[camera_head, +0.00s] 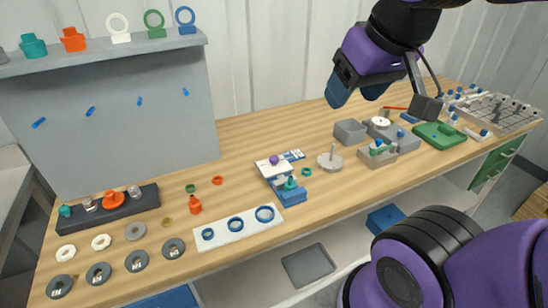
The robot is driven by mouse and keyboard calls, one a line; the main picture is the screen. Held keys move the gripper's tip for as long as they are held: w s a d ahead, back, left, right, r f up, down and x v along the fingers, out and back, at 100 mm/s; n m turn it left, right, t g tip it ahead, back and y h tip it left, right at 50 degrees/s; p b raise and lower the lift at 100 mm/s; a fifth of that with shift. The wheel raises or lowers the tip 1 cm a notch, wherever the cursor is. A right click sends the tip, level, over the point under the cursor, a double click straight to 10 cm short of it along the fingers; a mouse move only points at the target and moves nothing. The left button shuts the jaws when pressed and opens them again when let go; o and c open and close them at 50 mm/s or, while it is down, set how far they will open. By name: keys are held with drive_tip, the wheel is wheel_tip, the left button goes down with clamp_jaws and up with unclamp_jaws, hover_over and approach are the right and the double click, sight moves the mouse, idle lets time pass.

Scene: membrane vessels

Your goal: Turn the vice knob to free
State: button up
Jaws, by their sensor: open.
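My gripper (356,92) hangs above the back of the wooden bench, right of centre, with its dark blue fingers apart and nothing between them. It is clear of the bench items. A small blue and white device (286,190) stands on the bench left of and below my gripper, with a teal part on top and a purple ball near its back.
A grey panel (120,120) with a shelf of coloured fittings stands at the back left. Rings, discs and a white strip (228,232) cover the left bench. A grey post on a disc (331,160), grey boxes and a green tray (440,135) stand to the right.

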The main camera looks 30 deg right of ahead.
drive_tip(key=w+f+m+g+y, duration=0.15)
drive_tip(key=w+m, duration=0.25)
drive_tip(key=w, duration=0.6)
drive_tip(key=m+g+h, duration=0.2)
drive_tip(key=m+g, duration=0.2)
drive_tip(key=m, duration=1.1)
hover_over(274, 157)
wheel_tip(274, 157, down, 26)
drive_tip(key=shift+y, duration=0.25)
wheel_tip(274, 157, down, 10)
drive_tip(key=shift+f, duration=0.15)
drive_tip(key=c, duration=0.9)
